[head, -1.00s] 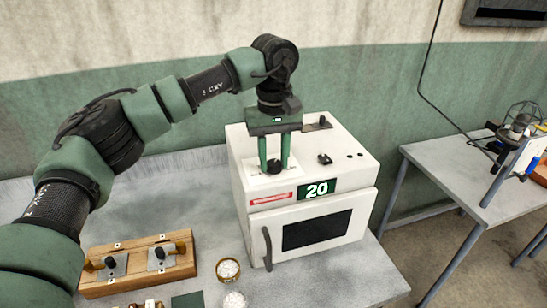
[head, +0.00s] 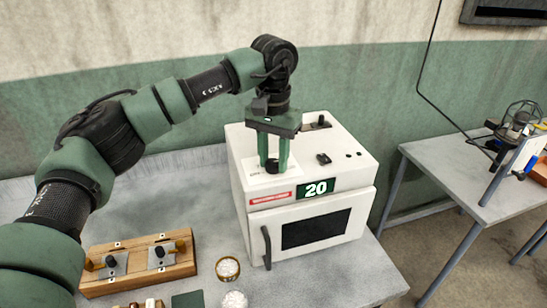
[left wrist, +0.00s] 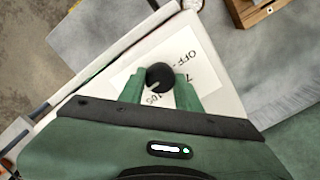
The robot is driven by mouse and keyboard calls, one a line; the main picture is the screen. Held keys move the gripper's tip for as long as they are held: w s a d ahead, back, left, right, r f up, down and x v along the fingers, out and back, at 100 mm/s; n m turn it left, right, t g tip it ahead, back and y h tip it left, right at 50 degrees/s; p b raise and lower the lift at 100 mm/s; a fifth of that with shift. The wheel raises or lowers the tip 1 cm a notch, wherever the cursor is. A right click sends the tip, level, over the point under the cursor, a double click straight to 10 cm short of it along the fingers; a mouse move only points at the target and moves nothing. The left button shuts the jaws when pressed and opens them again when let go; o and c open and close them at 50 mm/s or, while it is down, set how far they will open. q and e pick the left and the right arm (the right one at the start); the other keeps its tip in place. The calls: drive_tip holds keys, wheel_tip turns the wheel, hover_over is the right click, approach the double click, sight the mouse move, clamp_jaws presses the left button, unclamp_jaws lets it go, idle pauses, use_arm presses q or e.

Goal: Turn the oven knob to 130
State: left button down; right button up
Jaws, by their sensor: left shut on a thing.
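The white oven (head: 312,220) stands on the grey table, with a green display reading 20 on its front. Its black round knob (head: 272,166) is on the top at the left, over a white dial label (head: 256,174). My left gripper (head: 273,164) points down at the knob with its green fingers on either side, shut on it. In the left wrist view the knob (left wrist: 159,76) sits between the fingertips, and the label (left wrist: 190,66) shows "OFF" and other partly hidden figures. My right gripper is not in view.
A wooden block with metal fittings (head: 140,266) lies left of the oven. A round tin (head: 228,268) and a white bowl (head: 234,300) stand in front. Other black controls (head: 323,158) are on the oven top. A second table (head: 470,185) is at the right.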

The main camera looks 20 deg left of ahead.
sight(273, 162)
use_arm(q)
drive_tip(key=shift+s+f, duration=0.15)
drive_tip(key=shift+f, duration=0.05)
idle(0.3)
drive_tip(key=c, duration=1)
unclamp_jaws()
drive_tip(key=shift+r, duration=0.1)
drive_tip(key=shift+r, duration=0.15)
drive_tip(key=shift+r, duration=0.3)
wheel_tip(273, 162, up, 7)
drive_tip(key=shift+f+b, duration=0.1)
drive_tip(key=shift+b, duration=0.85)
